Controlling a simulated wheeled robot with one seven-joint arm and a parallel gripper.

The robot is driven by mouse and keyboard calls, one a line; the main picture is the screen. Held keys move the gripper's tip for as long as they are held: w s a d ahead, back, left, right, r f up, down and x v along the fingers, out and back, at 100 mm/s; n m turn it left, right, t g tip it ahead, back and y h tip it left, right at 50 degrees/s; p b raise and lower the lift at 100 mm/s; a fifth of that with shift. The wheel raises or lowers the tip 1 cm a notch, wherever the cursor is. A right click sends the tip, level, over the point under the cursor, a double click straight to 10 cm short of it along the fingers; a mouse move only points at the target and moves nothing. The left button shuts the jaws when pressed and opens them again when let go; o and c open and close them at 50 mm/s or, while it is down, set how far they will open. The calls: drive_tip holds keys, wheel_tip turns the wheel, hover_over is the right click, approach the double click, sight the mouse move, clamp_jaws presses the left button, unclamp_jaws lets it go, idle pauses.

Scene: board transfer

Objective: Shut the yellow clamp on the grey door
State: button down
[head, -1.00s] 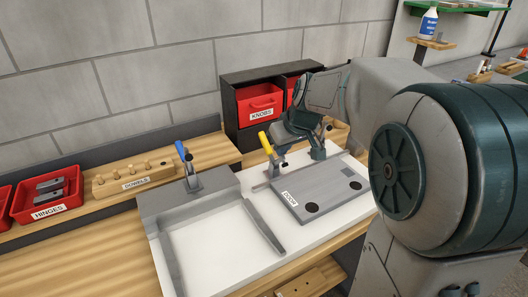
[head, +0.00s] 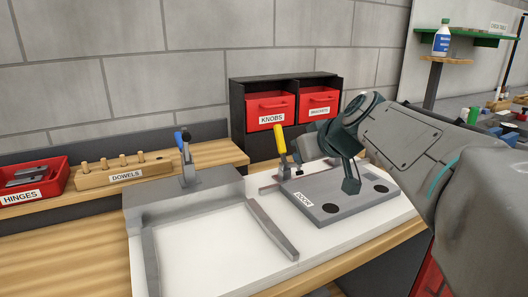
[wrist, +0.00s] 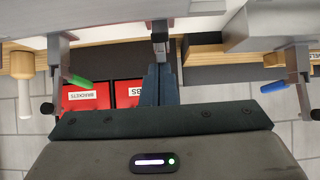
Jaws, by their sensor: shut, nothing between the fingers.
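The yellow clamp (head: 280,140) stands at the back edge of the grey door (head: 335,211) in the head view. Its yellow handle points up, leaning slightly left. The grey door lies flat on the white board, with two dark round spots and a label. My gripper (head: 351,187) is shut and empty, pointing down in front of the door's middle in the head view, right of the yellow clamp. I cannot tell its height above the door. In the wrist view, my shut fingers (wrist: 160,84) cover the place below a dark clamp part, and the yellow handle is hidden.
A blue-handled clamp (head: 185,155) stands left on a grey frame (head: 270,229). A green handle (wrist: 80,80) shows in the wrist view. A black cabinet with red drawers (head: 266,112) stands behind. A dowel block (head: 124,171) and red hinge bin (head: 35,187) are at left.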

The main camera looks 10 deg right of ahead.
sight(302, 173)
drive_tip(key=shift+s+d+f+t+b, duration=0.1)
drive_tip(key=shift+s+f+t+b, duration=0.3)
drive_tip(key=shift+b, duration=1.15)
drive_tip(key=shift+s+d+f+t+b, duration=0.1)
drive_tip(key=shift+f+t+b, duration=0.5)
drive_tip(key=shift+b, duration=0.95)
drive_tip(key=b, duration=0.1)
drive_tip(key=f+b, duration=0.1)
drive_tip(key=b, duration=0.1)
drive_tip(key=shift+s, duration=0.2)
drive_tip(key=shift+s+f+b, duration=0.1)
drive_tip(key=shift+f+b, duration=0.05)
drive_tip(key=shift+b, duration=0.35)
drive_tip(key=shift+f, duration=0.25)
